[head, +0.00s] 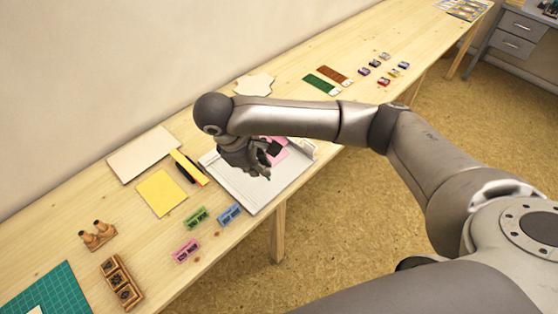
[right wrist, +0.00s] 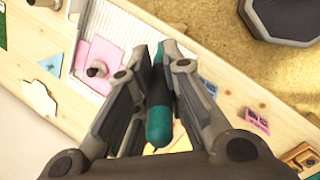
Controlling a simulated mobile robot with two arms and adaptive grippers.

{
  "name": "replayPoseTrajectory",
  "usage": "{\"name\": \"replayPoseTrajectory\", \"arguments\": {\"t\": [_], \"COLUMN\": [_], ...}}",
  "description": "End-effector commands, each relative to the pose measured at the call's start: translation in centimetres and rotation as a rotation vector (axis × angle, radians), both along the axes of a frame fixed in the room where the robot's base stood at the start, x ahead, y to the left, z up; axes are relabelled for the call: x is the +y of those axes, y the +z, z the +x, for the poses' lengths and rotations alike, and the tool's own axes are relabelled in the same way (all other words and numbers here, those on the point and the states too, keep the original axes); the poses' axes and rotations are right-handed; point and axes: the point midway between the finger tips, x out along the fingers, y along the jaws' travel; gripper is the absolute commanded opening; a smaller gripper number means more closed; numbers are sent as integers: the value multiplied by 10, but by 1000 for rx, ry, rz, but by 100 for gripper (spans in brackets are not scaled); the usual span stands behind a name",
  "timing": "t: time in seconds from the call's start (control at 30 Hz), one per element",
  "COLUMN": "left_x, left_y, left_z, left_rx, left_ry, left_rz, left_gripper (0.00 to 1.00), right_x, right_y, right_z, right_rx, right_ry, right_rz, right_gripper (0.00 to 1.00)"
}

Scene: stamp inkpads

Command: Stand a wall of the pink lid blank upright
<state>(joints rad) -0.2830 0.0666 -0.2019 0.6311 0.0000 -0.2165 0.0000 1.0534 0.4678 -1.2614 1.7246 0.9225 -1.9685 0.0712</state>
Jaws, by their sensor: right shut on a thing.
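The pink lid blank (head: 279,158) lies on a white board with a raised edge (head: 232,189), partly hidden behind my right gripper in the head view. In the right wrist view the blank (right wrist: 108,53) is a flat-looking pink sheet with a small knob-like piece (right wrist: 97,69) on or over it. I cannot tell whether any wall is raised. My right gripper (head: 266,160) is over the board beside the blank. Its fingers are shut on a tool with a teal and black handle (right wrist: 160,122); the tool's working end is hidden. My left gripper is not in view.
Left of the board lie a yellow pad (head: 161,193), a pale sheet (head: 143,153) and a yellow-black strip (head: 188,168). Pink (head: 185,251), green (head: 197,217) and blue (head: 229,215) labelled pieces lie near the front edge. Green and brown strips (head: 334,74) lie farther right.

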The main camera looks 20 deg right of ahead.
Motion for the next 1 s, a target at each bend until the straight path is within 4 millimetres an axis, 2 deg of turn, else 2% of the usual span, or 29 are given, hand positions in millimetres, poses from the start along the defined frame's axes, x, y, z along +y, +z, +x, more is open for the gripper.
{"name": "replayPoseTrajectory", "arguments": {"t": [0.17, 0.33, 0.47, 0.7, 1.0], "left_x": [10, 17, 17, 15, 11], "left_y": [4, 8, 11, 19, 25], "left_z": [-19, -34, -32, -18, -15], "left_rx": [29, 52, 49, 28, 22], "left_ry": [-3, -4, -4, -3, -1], "left_rz": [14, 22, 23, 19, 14], "left_gripper": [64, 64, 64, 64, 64], "right_x": [-4, -14, -25, -49, -75], "right_y": [-13, -30, -43, -68, -95], "right_z": [17, 36, 48, 61, 64], "right_rx": [-19, -70, -129, -268, -433], "right_ry": [246, 563, 807, 1206, 1540], "right_rz": [-70, -147, -198, -266, -298], "right_gripper": [0, 0, 0, 0, 0]}}
